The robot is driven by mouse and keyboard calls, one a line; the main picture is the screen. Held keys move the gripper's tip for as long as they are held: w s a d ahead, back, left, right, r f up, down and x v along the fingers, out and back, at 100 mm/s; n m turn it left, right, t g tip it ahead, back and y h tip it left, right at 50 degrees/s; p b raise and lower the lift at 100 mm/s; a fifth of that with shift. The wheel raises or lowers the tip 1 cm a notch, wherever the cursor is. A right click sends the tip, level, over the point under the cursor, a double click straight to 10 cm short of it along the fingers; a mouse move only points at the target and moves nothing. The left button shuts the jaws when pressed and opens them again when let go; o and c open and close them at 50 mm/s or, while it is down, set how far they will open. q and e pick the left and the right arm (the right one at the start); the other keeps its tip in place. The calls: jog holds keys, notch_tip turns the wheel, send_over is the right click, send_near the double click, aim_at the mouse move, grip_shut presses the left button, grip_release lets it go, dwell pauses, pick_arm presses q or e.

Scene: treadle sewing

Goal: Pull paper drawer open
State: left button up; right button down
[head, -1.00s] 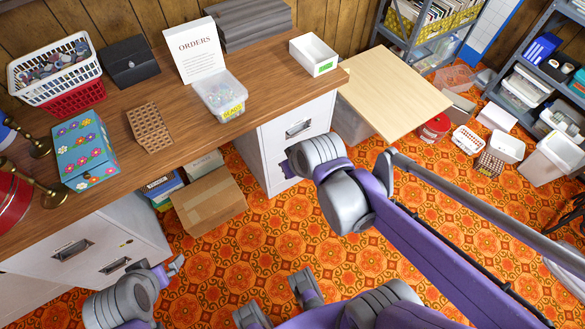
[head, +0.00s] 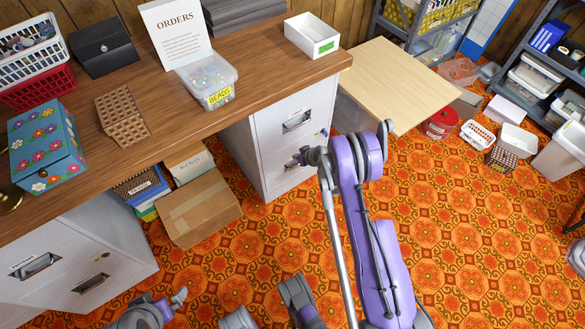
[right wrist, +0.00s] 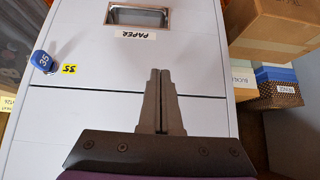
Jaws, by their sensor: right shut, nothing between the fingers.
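The white filing cabinet (head: 290,125) stands under the right end of the desk, with its drawers closed. The paper drawer is its lower drawer. In the upside-down right wrist view its metal cup handle (right wrist: 138,17) and PAPER label (right wrist: 131,34) show at the top. My right gripper (head: 303,158) is at the lower drawer front in the head view. In the wrist view my right gripper (right wrist: 159,72) is shut and empty, its fingertips over the drawer front near the label, apart from the handle. Part of my left arm (head: 165,307) shows at the bottom edge; its jaws are unclear.
A blue 35 tag (right wrist: 43,62) hangs by the cabinet front beside a yellow 35 label (right wrist: 69,69). A cardboard box (head: 200,207) sits on the floor left of the cabinet.

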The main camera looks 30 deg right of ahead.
notch_tip(320, 180, down, 8)
jog(key=d+b, duration=0.1)
jog(key=d, duration=0.1)
jog(key=b, duration=0.3)
send_over(294, 165)
jog(key=s+a, duration=0.2)
jog(key=s, duration=0.1)
jog(key=f, duration=0.7)
jog(key=shift+w+d+f, duration=0.15)
jog(key=shift+w+d, duration=0.05)
jog(key=shift+w, duration=0.05)
pick_arm(q)
jog(key=f, duration=0.4)
jog(key=shift+w+f, duration=0.3)
jog(key=shift+f, duration=0.1)
pick_arm(e)
jog(key=shift+s, duration=0.15)
